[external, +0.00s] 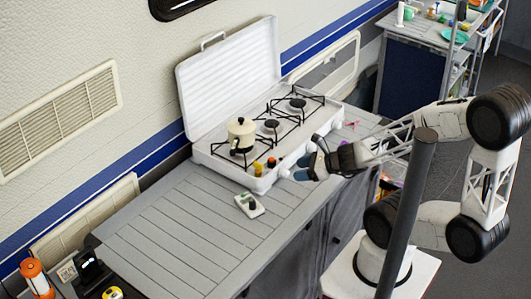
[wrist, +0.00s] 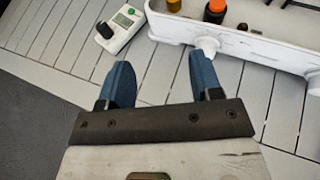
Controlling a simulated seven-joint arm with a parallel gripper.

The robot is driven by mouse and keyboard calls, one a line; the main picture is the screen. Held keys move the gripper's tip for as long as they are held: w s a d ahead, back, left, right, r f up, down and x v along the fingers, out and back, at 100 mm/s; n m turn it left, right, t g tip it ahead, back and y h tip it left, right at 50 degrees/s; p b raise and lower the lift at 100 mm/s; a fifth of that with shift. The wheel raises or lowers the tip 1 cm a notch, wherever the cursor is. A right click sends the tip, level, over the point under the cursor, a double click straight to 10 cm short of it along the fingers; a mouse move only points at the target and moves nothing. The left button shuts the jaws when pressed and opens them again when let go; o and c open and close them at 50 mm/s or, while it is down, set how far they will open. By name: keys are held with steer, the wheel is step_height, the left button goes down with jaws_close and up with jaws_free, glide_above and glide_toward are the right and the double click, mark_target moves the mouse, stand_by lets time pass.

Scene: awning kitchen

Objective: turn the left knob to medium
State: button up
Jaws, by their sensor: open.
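The white camping stove (external: 225,172) stands open on the slatted counter, its front side toward my arm. In the wrist view, a white knob (wrist: 207,46) sticks out from the stove's front wall (wrist: 255,45). A second white knob (wrist: 314,83) shows at the right edge, partly cut off. My gripper (wrist: 160,62) is open with blue fingers; it is also in the external view (external: 306,171), close in front of the stove. The first knob is just beyond the right fingertip, and nothing is between the fingers. I cannot tell the knobs' settings.
A cream pot (external: 240,133) sits on the stove's burner grate. A yellow (external: 258,168) and an orange-topped container (wrist: 214,10) stand inside the stove's front edge.

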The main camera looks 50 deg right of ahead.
mark_target(288, 173)
steer(key=d+f+m+h, duration=0.1)
steer(key=m, duration=0.1)
steer(key=d+f+m+t+h, duration=0.1)
steer(key=d+f+m, duration=0.1)
steer(key=d+f+m+h, duration=0.1)
steer(key=f+m, duration=0.1)
steer(key=m, duration=0.1)
steer(key=shift+d+f+t, duration=0.15)
steer(key=shift+d+t, duration=0.15)
steer(key=shift+d, duration=0.05)
steer(key=shift+x, duration=3.85)
steer(key=c, duration=0.9)
